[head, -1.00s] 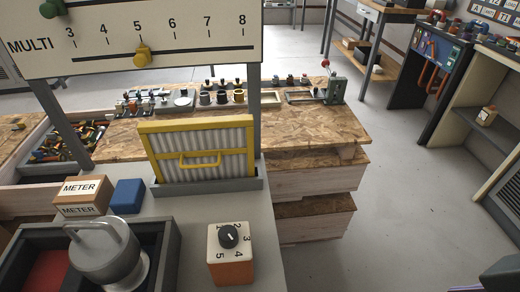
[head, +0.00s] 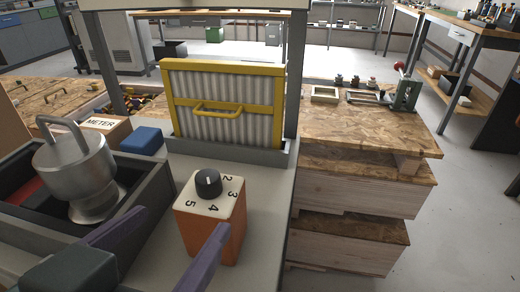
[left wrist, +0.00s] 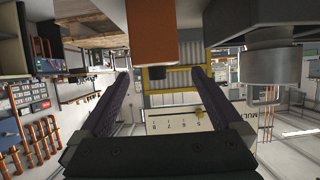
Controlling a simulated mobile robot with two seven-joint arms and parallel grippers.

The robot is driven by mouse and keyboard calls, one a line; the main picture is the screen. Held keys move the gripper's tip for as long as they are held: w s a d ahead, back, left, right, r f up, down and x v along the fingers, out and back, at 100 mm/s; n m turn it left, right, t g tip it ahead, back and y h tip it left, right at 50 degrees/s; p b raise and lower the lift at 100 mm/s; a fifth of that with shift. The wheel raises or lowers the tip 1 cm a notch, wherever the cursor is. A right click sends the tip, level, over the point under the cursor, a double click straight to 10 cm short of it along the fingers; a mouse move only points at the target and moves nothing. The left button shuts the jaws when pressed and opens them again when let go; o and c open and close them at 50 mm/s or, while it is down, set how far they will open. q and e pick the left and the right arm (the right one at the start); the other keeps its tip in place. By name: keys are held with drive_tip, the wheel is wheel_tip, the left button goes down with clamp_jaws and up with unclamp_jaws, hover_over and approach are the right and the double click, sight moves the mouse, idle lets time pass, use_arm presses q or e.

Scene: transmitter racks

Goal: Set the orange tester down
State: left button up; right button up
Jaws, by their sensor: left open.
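The orange tester (head: 222,232) stands upright on the grey bench (head: 268,185). It is an orange box with a pale top, numbers and a black knob. My left gripper (head: 182,220) is open on the near side of it, its purple fingers spread. One finger crosses in front of the tester's lower front in the head view. In the left wrist view the tester (left wrist: 151,35) shows beyond the fingertips, between the two fingers (left wrist: 161,72), with nothing gripped. I cannot tell whether a finger touches it. My right gripper is not in view.
Left of the tester is a dark open box (head: 150,205) with a metal handled weight (head: 75,165). Behind are a blue block (head: 142,139), a METER block (head: 105,123) and a yellow-framed filter (head: 222,105) in a grey tray. The bench's right edge is close to the tester.

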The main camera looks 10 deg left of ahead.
sight(202, 203)
use_arm(q)
drive_tip(key=shift+w+d+f, duration=0.2)
drive_tip(key=shift+w+d, duration=0.05)
drive_tip(key=shift+w, duration=0.1)
drive_tip(key=x, duration=0.5)
drive_tip(key=shift+w+r, duration=0.1)
drive_tip(key=shift+w, duration=0.1)
drive_tip(key=shift+b+x, duration=0.4)
drive_tip(key=shift+x, duration=2.55)
drive_tip(key=shift+d, duration=0.2)
drive_tip(key=shift+c, duration=0.4)
drive_tip(key=c, duration=1.3)
drive_tip(key=shift+c, duration=0.6)
drive_tip(key=shift+r, duration=0.15)
